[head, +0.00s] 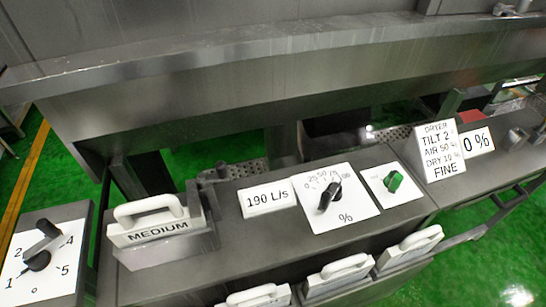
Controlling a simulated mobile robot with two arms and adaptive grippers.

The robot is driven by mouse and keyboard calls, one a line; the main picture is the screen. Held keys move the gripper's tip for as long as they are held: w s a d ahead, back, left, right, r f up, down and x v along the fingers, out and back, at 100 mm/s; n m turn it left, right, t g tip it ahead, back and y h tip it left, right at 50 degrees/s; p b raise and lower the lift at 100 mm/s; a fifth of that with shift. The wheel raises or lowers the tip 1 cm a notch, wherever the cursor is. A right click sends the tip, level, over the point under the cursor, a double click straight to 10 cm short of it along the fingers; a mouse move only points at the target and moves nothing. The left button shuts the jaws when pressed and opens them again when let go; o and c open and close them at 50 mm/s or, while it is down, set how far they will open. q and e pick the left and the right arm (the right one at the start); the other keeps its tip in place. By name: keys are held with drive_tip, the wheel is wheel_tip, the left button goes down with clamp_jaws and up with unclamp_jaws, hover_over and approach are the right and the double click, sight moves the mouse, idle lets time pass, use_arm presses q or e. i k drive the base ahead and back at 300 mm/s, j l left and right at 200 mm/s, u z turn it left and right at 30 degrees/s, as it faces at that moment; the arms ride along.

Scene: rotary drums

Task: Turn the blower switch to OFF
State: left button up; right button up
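No switch in view carries a readable blower or OFF label. A green knob (393,181) sits on a small white plate (378,179) on the grey console, and its markings are too small to read. Left of it, a black pointer knob (329,196) sits on a white dial plate marked in % (350,213). A display reading 190 L/s (267,198) stands beside that dial. I cannot tell which of these is the blower switch. Neither of my grippers is in view.
A dial numbered 2, 4, 5 and more (62,268) is on a separate box at left. A MEDIUM block with a handle (153,229) stands on the console. Several handled blocks (340,274) line its front. A dryer sign (440,150) stands right. A metal beam (240,50) spans behind.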

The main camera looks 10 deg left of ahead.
sight(392, 182)
drive_tip(key=k+z, duration=0.15)
drive_tip(key=z, duration=0.3)
drive_tip(key=k+z, duration=0.1)
drive_tip(key=z, duration=0.35)
